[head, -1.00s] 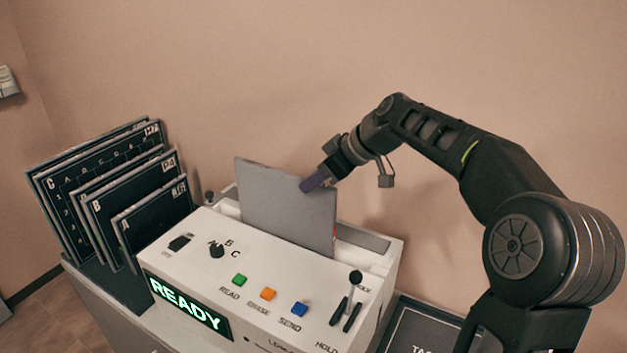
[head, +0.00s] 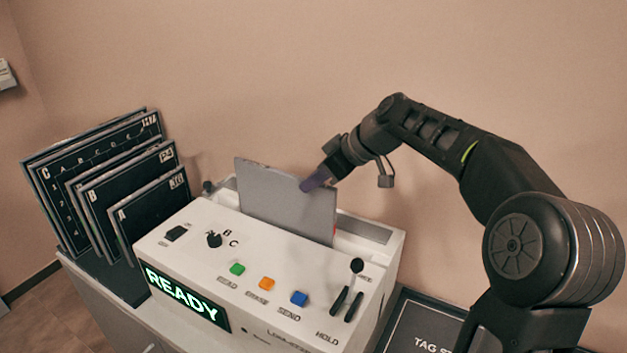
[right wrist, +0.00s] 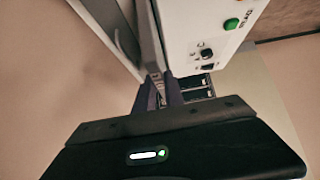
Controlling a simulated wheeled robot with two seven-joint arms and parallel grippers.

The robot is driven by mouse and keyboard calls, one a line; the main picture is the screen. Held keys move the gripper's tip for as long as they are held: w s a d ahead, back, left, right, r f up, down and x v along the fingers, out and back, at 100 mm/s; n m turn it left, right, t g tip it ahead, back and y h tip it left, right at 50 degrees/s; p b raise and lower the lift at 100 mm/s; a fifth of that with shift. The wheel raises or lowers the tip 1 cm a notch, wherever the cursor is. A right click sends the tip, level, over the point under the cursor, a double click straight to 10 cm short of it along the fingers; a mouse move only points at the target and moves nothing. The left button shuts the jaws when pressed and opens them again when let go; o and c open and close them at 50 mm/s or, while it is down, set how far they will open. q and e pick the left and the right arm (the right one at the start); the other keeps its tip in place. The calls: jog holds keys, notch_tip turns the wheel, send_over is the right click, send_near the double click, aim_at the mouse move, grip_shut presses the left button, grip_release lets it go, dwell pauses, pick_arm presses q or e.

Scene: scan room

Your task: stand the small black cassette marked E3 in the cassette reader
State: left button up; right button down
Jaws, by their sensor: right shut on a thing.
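A grey flat cassette (head: 285,205) stands upright in the slot of the white cassette reader (head: 190,255), its lower part hidden inside. Its plain side faces me, so I cannot read a mark; a bit of red shows at its right edge. My right gripper (head: 314,181) is shut on the cassette's upper right edge. In the right wrist view the purple fingertips (right wrist: 165,92) close on the edge of the cassette (right wrist: 149,40), beside the reader (right wrist: 195,28). My left gripper is not in view.
A rack at the left holds several black cassettes (head: 150,212) with white letters. A dark tag plate (head: 425,325) lies to the right.

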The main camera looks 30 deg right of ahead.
aim_at(314, 199)
jog(key=shift+f+b, duration=2.15)
jog(key=shift+f, duration=0.1)
jog(key=c, duration=1.4)
grip_release()
jog(key=shift+o, duration=0.3)
jog(key=shift+f, duration=0.15)
jog(key=v, duration=0.8)
jog(key=shift+b, duration=0.35)
